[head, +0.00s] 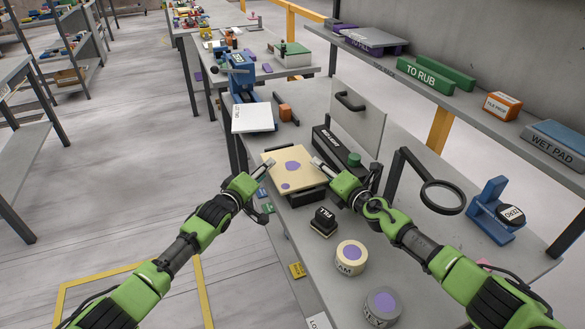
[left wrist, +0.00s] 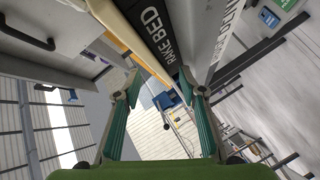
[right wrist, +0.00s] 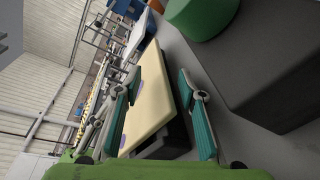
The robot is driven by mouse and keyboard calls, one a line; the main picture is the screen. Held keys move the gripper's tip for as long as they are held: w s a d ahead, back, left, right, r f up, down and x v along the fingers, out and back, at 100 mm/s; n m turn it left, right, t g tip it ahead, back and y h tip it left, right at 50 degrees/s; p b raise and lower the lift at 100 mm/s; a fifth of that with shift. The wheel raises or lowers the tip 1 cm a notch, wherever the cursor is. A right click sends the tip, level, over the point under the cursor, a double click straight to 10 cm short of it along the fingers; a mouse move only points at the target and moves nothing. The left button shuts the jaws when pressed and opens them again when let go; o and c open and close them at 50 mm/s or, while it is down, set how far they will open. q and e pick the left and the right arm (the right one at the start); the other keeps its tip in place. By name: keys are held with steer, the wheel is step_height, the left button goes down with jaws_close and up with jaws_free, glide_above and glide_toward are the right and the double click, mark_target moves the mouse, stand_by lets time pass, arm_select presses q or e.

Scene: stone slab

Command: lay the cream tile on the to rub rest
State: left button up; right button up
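The cream tile (head: 276,158), with purple spots, lies on a black block labelled RAKE BED (left wrist: 160,32) on the bench. Its pale edge shows at the top of the left wrist view (left wrist: 135,10). My left gripper (head: 268,168) is open at the tile's left edge. My right gripper (head: 319,164) is open at its right edge; in the right wrist view the tile (right wrist: 150,95) shows between and behind the spread fingers (right wrist: 158,76). I cannot tell whether either gripper touches it. The green TO RUB rest (head: 424,77), with two raised bars, stands on the upper shelf.
The shelf (head: 405,87) also holds an orange box (head: 502,106) and a WET PAD (head: 553,146). A black box with a green knob (head: 340,150), a FILL stamp (head: 324,222), round tubs (head: 351,257) and a ring magnifier (head: 443,197) crowd the bench around my right arm.

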arm_select(q)
steer(key=shift+w+d+f, duration=0.1)
steer(key=shift+w+d, duration=0.1)
steer(key=shift+w, duration=0.25)
arm_select(e)
steer(key=shift+w+a, duration=0.25)
steer(key=shift+w, duration=0.25)
arm_select(q)
steer(key=shift+w+d+f, duration=0.1)
steer(key=shift+w+d, duration=0.1)
steer(key=shift+w, duration=0.35)
arm_select(e)
steer(key=shift+w+a+f, duration=0.3)
steer(key=shift+w+f, duration=0.05)
arm_select(q)
jaws_close()
arm_select(e)
jaws_close()
